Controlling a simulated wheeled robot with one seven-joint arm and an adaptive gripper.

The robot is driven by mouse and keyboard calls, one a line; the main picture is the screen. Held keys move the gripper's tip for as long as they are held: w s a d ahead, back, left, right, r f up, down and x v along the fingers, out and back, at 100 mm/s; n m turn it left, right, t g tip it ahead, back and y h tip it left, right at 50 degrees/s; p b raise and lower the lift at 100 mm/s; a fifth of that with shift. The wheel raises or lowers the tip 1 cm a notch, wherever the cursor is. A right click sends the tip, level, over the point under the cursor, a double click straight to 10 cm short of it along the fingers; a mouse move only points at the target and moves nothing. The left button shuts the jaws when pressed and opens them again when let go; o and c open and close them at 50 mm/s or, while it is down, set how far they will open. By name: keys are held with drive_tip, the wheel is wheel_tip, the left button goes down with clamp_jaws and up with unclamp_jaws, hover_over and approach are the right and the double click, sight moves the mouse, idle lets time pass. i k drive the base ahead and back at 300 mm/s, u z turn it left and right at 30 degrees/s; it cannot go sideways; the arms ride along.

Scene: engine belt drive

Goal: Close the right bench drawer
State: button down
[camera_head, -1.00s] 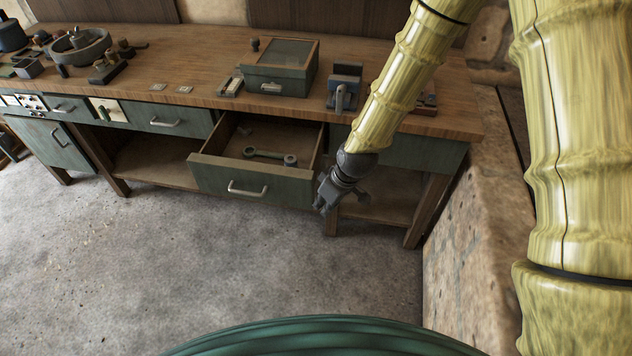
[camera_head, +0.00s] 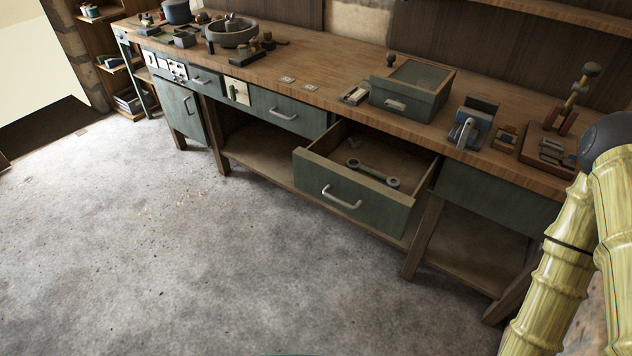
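The right bench drawer (camera_head: 352,191) stands pulled well out of the wooden workbench (camera_head: 330,103). It has a green front with a pale metal bar handle (camera_head: 342,198). A wrench-like tool (camera_head: 372,173) with a ring at each end and a small piece lie inside it. My gripper is out of view. Only yellow links of my arm show at the right edge, clear of the drawer.
A green box with a glass lid (camera_head: 412,88) and a blue-grey vise-like device (camera_head: 472,122) stand on the bench above the drawer. Another drawer (camera_head: 287,113) to the left is shut. The concrete floor (camera_head: 220,260) before the bench is clear.

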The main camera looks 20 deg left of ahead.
sight(321, 171)
drive_tip(key=z, duration=0.7)
drive_tip(key=k, duration=1.4)
drive_tip(key=u, duration=0.95)
drive_tip(key=i, duration=1)
